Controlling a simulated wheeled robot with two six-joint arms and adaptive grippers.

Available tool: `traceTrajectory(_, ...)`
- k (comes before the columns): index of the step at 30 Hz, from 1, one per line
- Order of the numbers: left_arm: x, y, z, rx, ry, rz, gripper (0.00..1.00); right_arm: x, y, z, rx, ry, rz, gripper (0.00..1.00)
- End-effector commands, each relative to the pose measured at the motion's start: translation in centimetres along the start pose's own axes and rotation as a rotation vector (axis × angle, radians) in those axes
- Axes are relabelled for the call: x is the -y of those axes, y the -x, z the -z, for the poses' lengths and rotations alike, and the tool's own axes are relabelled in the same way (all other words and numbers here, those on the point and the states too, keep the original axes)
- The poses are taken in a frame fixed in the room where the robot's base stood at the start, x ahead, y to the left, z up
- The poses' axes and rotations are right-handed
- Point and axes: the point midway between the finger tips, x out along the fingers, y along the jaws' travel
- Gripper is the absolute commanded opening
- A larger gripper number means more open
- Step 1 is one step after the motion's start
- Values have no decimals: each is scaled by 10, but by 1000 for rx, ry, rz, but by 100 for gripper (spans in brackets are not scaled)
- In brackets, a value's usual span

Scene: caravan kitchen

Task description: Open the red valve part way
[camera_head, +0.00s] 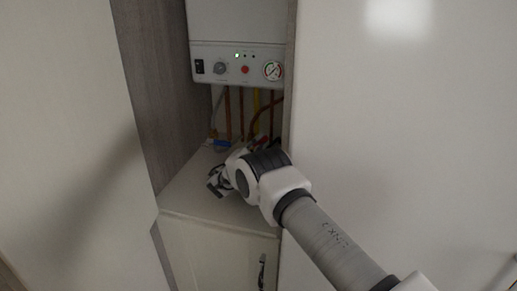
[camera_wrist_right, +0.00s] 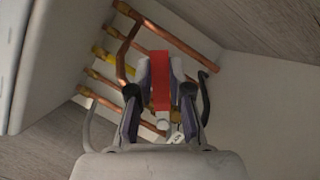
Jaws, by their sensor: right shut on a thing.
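The red valve (camera_wrist_right: 160,72) shows in the right wrist view as a flat red handle on the pipework. My right gripper (camera_wrist_right: 161,92) has its two dark fingers on either side of this handle and is shut on it. In the head view, my right arm reaches into the cupboard niche from the lower right, and its wrist hides most of the gripper and the valve. How far the handle is turned cannot be told. My left gripper is not in view.
A white boiler (camera_head: 237,62) with knobs and a gauge hangs above the niche. Copper pipes (camera_wrist_right: 183,36) and a yellow-marked pipe run behind the valve. A blue handle (camera_head: 221,143) sits to the left. Wooden and white panels close in both sides.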

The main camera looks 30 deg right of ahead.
Motion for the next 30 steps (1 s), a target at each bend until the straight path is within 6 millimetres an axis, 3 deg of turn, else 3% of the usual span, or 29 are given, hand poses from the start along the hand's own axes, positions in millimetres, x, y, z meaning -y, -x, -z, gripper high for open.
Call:
traceTrajectory(16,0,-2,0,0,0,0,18,-6,-4,-4,5,25,-19,0)
traceTrajectory(17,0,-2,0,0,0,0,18,-6,-4,-4,5,25,-19,26)
traceTrajectory(18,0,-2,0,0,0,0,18,-6,-4,-4,5,25,-18,40)
traceTrajectory(19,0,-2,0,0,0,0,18,-6,-4,-4,5,26,-18,44)
traceTrajectory(30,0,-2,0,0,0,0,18,-4,5,-2,0,31,-17,44)
